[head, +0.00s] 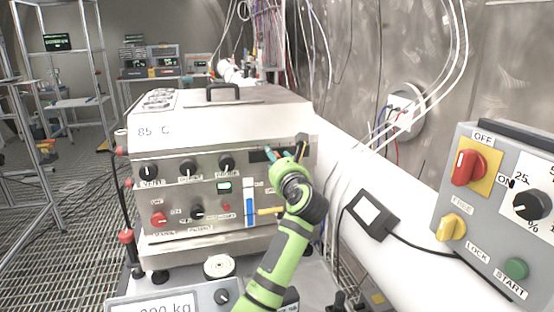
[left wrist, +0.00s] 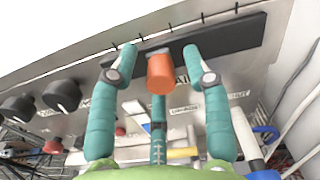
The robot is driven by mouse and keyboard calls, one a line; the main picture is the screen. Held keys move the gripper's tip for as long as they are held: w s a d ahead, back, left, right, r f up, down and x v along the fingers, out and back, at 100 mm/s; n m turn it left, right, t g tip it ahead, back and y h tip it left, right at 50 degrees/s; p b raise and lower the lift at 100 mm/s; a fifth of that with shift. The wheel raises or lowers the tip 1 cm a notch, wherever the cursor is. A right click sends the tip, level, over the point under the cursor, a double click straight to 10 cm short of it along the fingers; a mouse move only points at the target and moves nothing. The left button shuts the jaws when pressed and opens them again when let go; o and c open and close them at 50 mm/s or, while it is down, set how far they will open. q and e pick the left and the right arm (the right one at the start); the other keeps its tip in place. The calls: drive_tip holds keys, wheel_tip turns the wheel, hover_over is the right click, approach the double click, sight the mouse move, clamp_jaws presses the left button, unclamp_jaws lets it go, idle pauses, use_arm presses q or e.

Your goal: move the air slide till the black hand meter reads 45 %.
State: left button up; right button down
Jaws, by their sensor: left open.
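The air slide, an orange-brown knob (left wrist: 160,74) on a long dark slot (left wrist: 230,36), shows in the left wrist view. In the head view the slot (head: 258,156) is on the upper front of the white-topped steel machine; my gripper hides the knob there. My left gripper (head: 285,154) is open, its teal fingers spread around the knob; one is on each side and a third below. I cannot tell whether any finger touches it. A black-framed meter with a pale screen (head: 368,210) lies on the white pipe at the right; its reading is not legible. My right gripper is not in view.
The steel machine (head: 215,125) has several black knobs and a blue-and-white gauge (head: 250,207) below the slot. A grey control box (head: 500,210) with red, yellow and green controls is at the right. A scale display (head: 165,304) is at the bottom. Cables hang on the wall.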

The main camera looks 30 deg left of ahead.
use_arm(q)
clamp_jaws()
drive_tip(key=shift+s, duration=0.1)
drive_tip(key=shift+s+a, duration=0.5)
drive_tip(key=shift+a, duration=0.05)
unclamp_jaws()
drive_tip(key=shift+d, duration=0.1)
